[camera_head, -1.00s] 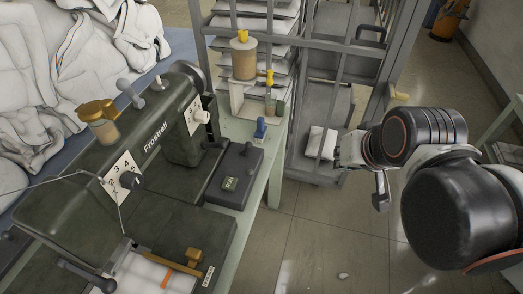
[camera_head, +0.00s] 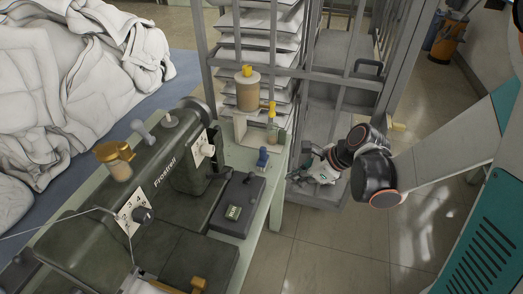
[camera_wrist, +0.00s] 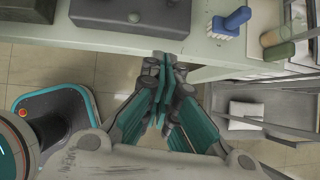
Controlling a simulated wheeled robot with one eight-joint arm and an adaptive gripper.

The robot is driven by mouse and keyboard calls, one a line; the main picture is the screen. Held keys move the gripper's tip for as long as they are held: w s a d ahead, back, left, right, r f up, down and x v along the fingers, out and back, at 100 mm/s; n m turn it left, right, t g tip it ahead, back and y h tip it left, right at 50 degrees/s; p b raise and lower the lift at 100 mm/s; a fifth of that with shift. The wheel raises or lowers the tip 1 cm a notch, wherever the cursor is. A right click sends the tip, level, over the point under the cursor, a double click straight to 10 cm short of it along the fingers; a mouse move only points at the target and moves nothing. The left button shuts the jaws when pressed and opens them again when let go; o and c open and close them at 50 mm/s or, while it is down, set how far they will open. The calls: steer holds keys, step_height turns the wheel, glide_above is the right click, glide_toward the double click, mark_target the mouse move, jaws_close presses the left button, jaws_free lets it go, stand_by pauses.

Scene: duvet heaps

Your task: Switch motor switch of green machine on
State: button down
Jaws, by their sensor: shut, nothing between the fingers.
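The green machine (camera_head: 165,170) is a dark green sewing machine lettered "Frostrell", on the pale green table at left in the head view. A dark switch box (camera_head: 232,220) with a small label and a round knob lies on the table to its right. What looks like this box (camera_wrist: 105,12) shows at the top of the wrist view, its knob (camera_wrist: 135,17) facing me. My gripper (camera_head: 297,179) is off the table's right edge, apart from the box. In the wrist view my gripper (camera_wrist: 165,62) is shut and empty, its tips close to the table edge.
A small blue brush (camera_head: 262,158) stands on the table beyond the box, near a thread spool (camera_head: 247,92) and a small bottle (camera_head: 272,128). A grey barred rack (camera_head: 330,77) stands behind my gripper. The floor (camera_head: 325,250) in front is clear.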

mark_target(250, 178)
steer(key=shift+w+a+f+m+y, duration=0.15)
steer(key=shift+f+m+y, duration=0.05)
steer(key=shift+f+m, duration=0.3)
steer(key=shift+w+a+f+m+y, duration=0.1)
steer(key=shift+a+f+m+y, duration=0.1)
steer(key=shift+f+m, duration=0.3)
steer(key=shift+r, duration=0.1)
steer(key=w+a+f+b, duration=0.1)
steer(key=a+f, duration=0.1)
steer(key=w+a+f+b, duration=0.1)
steer(key=a+f, duration=0.1)
steer(key=a, duration=0.1)
steer(key=w+a+f+b, duration=0.2)
steer(key=a, duration=0.1)
steer(key=shift+w+f, duration=0.1)
steer(key=shift+f, duration=0.1)
steer(key=shift+w+a+r, duration=0.2)
steer(key=shift+w+a, duration=0.05)
steer(key=shift+w, duration=0.05)
steer(key=shift+r, duration=0.1)
steer(key=shift+a+r+g+h, duration=0.15)
steer(key=shift+g+h, duration=0.15)
steer(key=shift+h, duration=0.1)
